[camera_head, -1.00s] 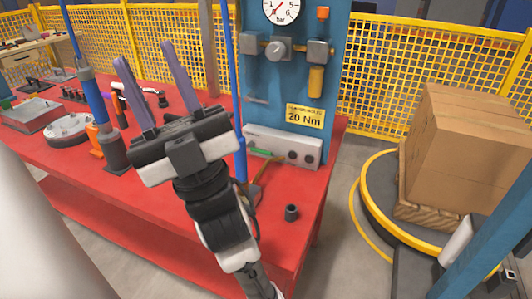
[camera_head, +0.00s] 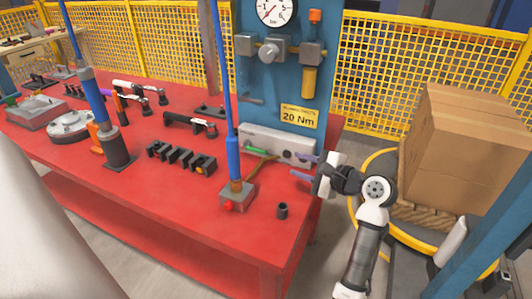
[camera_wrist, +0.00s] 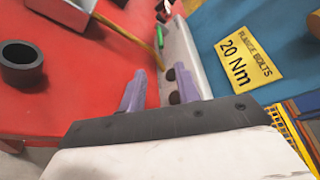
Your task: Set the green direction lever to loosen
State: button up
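The small green lever (camera_wrist: 160,37) shows in the wrist view, at the far end of a pale grey box (camera_wrist: 180,45) with dark round holes. In the head view the grey box (camera_head: 285,146) stands at the foot of the blue panel, and a green strip (camera_head: 256,151) shows on its front, partly behind a brownish hose. My gripper (camera_head: 302,167) is at the right edge of the red bench, its two purple fingers pointing left, in front of the box's right end. The fingers are apart with nothing between them; the lever is beyond their tips, apart from them.
A blue upright tool (camera_head: 233,155) stands left of the box on a grey block. A dark socket (camera_head: 282,211) stands near the front edge. A black slotted rack (camera_head: 181,158) is farther left. The blue panel (camera_head: 335,60) rises behind; a carton (camera_head: 470,150) stands right.

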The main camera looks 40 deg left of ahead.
aim_at(264, 153)
jog(key=p+x, duration=0.1)
jog(key=x, duration=1.2)
jog(key=shift+a, duration=0.1)
grip_shut()
